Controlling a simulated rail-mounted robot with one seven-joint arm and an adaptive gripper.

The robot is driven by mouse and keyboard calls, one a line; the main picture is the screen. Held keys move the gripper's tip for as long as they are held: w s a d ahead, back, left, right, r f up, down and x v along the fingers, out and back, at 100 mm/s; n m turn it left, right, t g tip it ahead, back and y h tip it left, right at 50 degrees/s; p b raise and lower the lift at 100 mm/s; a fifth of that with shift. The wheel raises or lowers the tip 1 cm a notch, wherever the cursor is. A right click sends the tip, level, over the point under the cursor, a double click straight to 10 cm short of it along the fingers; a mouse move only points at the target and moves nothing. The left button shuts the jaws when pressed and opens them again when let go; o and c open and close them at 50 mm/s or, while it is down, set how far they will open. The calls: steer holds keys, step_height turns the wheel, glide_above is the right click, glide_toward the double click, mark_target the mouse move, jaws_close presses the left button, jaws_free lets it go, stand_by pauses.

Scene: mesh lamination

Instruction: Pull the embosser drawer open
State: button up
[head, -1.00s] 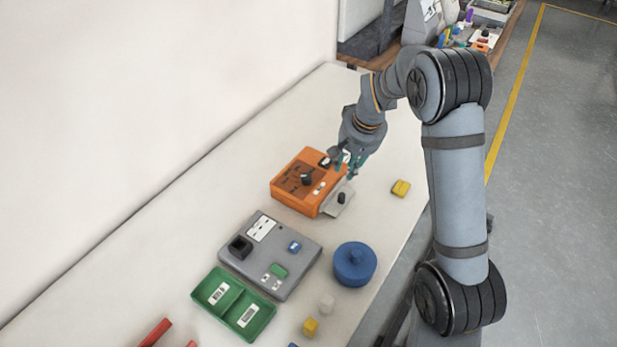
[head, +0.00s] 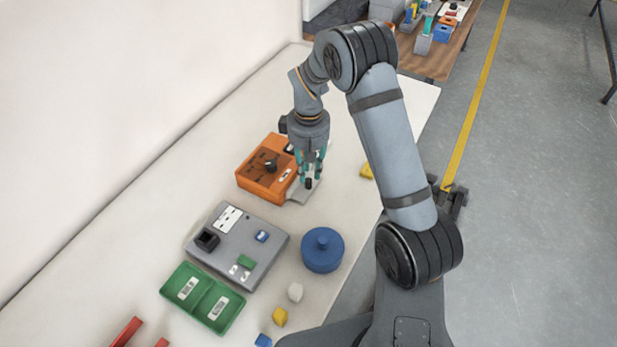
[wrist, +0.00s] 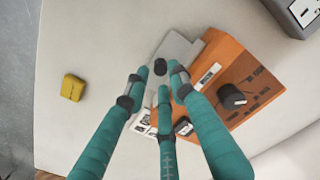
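The embosser is an orange box (head: 262,181) with a black knob on top; it also shows in the wrist view (wrist: 243,72). A light grey drawer plate (head: 300,196) sticks out from its right side, with a small dark upright knob (head: 308,184) on it. In the wrist view the drawer (wrist: 180,50) and its knob (wrist: 160,67) lie just beyond my fingertips. My gripper (head: 311,177) points down over the drawer. Its teal fingers (wrist: 160,80) are spread apart, close around the knob's near side. I cannot tell whether any finger touches the knob.
A grey device (head: 225,255), a green tray (head: 232,319) and a blue round lidded container (head: 322,262) stand nearer on the white table. A wall runs along the left.

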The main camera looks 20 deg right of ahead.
mark_target(309, 180)
steer(key=shift+w+f, duration=0.1)
steer(key=shift+f, duration=2.05)
steer(key=shift+c, duration=0.2)
jaws_close()
